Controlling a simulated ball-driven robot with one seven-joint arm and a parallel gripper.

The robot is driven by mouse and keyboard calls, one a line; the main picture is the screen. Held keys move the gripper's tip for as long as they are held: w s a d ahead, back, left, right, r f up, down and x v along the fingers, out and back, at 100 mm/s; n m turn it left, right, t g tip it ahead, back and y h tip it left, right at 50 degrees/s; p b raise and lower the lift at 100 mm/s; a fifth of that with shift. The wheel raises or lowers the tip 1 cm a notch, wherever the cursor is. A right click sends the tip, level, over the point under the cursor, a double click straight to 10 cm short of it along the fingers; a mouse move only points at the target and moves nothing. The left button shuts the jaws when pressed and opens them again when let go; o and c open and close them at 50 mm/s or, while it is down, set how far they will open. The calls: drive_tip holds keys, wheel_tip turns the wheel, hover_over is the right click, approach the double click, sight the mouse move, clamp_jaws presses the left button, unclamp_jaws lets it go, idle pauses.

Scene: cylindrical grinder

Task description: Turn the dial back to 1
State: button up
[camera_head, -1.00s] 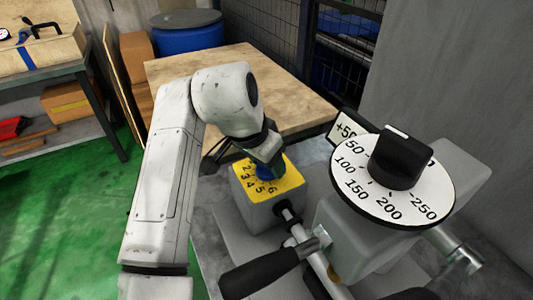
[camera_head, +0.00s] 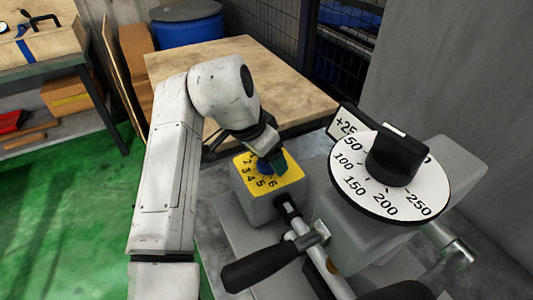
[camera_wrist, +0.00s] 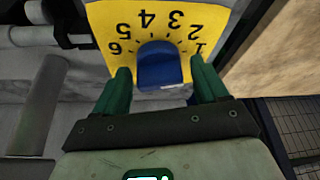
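The small blue dial (camera_head: 264,166) sits on a yellow plate (camera_head: 290,171) numbered 1 to 6, on top of a grey box. In the wrist view the blue dial (camera_wrist: 158,70) is in the middle, with the numbers upside down around it and the 1 at right. A pale mark shows on the dial's near edge; I cannot tell which number it is set to. My gripper (camera_wrist: 160,78) is open, with one green finger on each side of the dial and gaps between. In the head view my gripper (camera_head: 272,150) is just above the dial, partly hiding it.
A large white dial (camera_head: 413,194) with a black knob (camera_head: 397,158) stands close at right, with a "+25" sign (camera_head: 347,127) behind it. A black-handled lever (camera_head: 260,265) is in front. A wooden table (camera_head: 260,72) is behind.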

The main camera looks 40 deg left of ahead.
drive_tip(key=shift+o, duration=0.2)
drive_tip(key=v, duration=1)
drive_tip(key=shift+s+r, duration=0.2)
drive_tip(key=shift+r, duration=0.15)
drive_tip(key=shift+a, duration=0.1)
